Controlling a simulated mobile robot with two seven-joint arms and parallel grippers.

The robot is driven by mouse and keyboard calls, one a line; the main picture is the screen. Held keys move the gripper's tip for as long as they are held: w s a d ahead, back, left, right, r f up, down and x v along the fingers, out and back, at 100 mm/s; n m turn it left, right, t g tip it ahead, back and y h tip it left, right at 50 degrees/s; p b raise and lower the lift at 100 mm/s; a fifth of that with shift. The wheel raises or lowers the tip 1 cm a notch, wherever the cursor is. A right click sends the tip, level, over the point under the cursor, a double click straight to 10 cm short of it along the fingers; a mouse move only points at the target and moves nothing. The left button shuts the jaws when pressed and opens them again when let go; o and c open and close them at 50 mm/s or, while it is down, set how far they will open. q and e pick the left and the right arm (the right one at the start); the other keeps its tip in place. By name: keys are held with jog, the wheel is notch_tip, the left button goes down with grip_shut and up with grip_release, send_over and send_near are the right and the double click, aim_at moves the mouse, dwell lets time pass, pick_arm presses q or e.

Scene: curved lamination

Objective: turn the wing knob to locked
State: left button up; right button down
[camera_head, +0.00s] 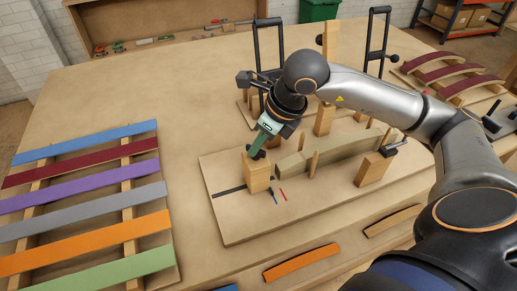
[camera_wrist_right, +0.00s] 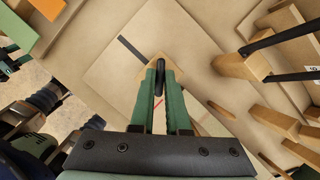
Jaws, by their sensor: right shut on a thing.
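The wing knob (camera_head: 256,154) is dark and sits on top of a wooden block (camera_head: 257,175) at the left end of a wooden fixture board (camera_head: 232,225). My right gripper (camera_head: 257,150) reaches down to it from above. In the right wrist view the knob (camera_wrist_right: 160,76) is a dark bar between the green fingertips of my right gripper (camera_wrist_right: 160,80), which is shut on it. The fingers hide part of the block. A blue mark (camera_head: 273,196) and a red mark (camera_head: 283,194) lie on the board beside the block. My left gripper cannot be made out.
A curved wooden lamination (camera_head: 345,148) stands between blocks on the board. Dark-handled clamps (camera_head: 378,42) rise behind. A rack of coloured strips (camera_head: 85,195) lies at left. An orange strip (camera_head: 301,262) lies at the front. The tabletop between rack and board is clear.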

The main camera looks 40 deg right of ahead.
jog(key=shift+a+f+m+h+b, duration=0.15)
jog(key=shift+m+h+b, duration=0.25)
jog(key=shift+m, duration=0.5)
jog(key=shift+m+h+b, duration=0.35)
jog(key=shift+m+h, duration=0.05)
jog(key=shift+m, duration=1.3)
jog(key=shift+m+h+b, duration=0.4)
jog(key=shift+m+h, duration=0.1)
jog(key=shift+m, duration=0.1)
pick_arm(q)
jog(key=shift+w+d+f+h, duration=0.15)
jog(key=shift+w+d+f, duration=0.2)
jog(key=shift+d, duration=0.15)
jog(key=shift+w+d+f+h, duration=0.15)
jog(key=shift+w+d+f, duration=0.15)
jog(key=shift+d, duration=0.2)
pick_arm(e)
jog(key=shift+m, duration=0.5)
pick_arm(q)
jog(key=shift+r, duration=0.1)
pick_arm(e)
jog(key=shift+s+h, duration=0.1)
jog(key=shift+h, duration=0.2)
pick_arm(q)
jog(key=shift+w, duration=0.1)
pick_arm(e)
jog(key=c, duration=0.9)
grip_release()
